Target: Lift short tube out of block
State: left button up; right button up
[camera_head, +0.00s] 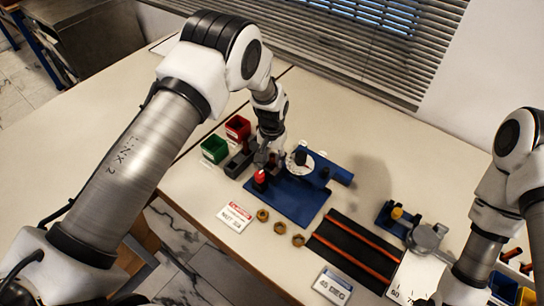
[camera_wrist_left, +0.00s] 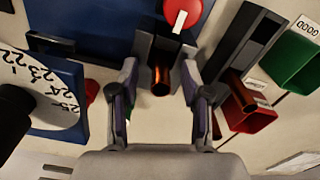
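In the left wrist view a copper tube (camera_wrist_left: 161,78) stands at a small black block (camera_wrist_left: 160,42), between the fingers of my left gripper (camera_wrist_left: 160,72). The fingers are apart, with a visible gap on each side of the tube. A second copper tube (camera_wrist_left: 241,88) shows at the end of a longer dark block (camera_wrist_left: 243,42), to the right of the fingers. I cannot tell from size which tube is the short one. My right gripper is out of view.
A red bin (camera_head: 238,126) and green bin (camera_head: 214,149) stand behind left. The dial (camera_head: 300,164), red button (camera_head: 260,178) and blue plate (camera_head: 294,203) are close to my left gripper. Brass nuts (camera_head: 280,228) and a black rod tray (camera_head: 340,252) lie nearer the front.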

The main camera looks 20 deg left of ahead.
pick_arm(q)
notch_tip(320, 180, up, 12)
dwell(0.4)
dwell(0.3)
